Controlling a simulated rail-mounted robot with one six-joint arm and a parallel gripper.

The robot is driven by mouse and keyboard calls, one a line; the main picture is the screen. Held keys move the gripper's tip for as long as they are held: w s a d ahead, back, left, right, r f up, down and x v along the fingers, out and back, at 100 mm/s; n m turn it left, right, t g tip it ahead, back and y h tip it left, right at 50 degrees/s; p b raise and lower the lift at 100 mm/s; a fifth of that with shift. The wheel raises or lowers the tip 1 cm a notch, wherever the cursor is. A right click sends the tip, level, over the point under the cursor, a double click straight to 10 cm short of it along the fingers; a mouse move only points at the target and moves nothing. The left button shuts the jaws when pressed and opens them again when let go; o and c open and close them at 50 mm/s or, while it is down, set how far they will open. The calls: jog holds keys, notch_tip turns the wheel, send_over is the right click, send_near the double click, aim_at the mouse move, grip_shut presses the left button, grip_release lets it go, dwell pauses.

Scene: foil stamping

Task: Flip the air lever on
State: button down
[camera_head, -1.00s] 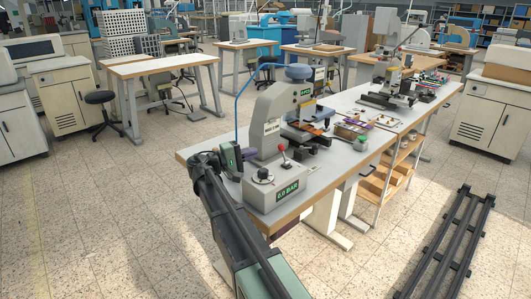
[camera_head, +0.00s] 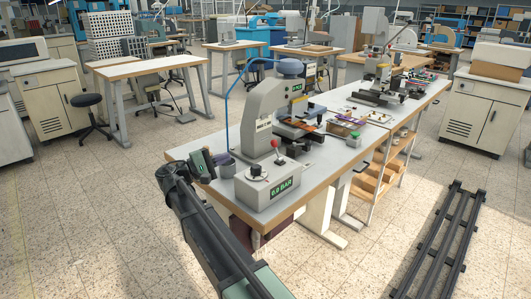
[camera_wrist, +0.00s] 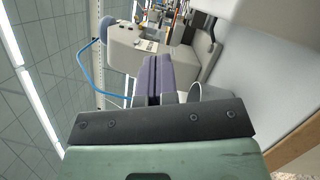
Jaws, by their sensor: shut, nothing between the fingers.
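The air lever (camera_head: 275,147) is a short stick with a red knob on the grey control box (camera_head: 268,190) at the near end of the bench. It leans slightly to the left in the head view. The box's green display (camera_head: 281,187) reads a BAR value that looks like 6.9, but its first digit is hard to read. My gripper (camera_head: 220,158) is to the left of the lever and the box, apart from both. In the wrist view its purple fingers (camera_wrist: 153,75) are together and empty. The lever cannot be made out in the wrist view.
The grey stamping press (camera_head: 266,110) stands behind the box, with a blue hose (camera_head: 228,110) at its left. The bench's left corner (camera_head: 177,158) is close to my arm. A second press (camera_head: 380,75) stands farther along the bench.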

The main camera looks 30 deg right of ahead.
jog(key=shift+r, duration=0.15)
jog(key=shift+s+d+r+p, duration=0.4)
jog(key=shift+d+p, duration=0.05)
jog(key=shift+d, duration=1.65)
jog(key=shift+s+d+r+p, duration=0.4)
jog(key=shift+d+r+p, duration=0.1)
jog(key=shift+d, duration=1.55)
jog(key=shift+s+d+r+p, duration=0.35)
jog(key=shift+s+d+p, duration=0.1)
jog(key=shift+d, duration=1.65)
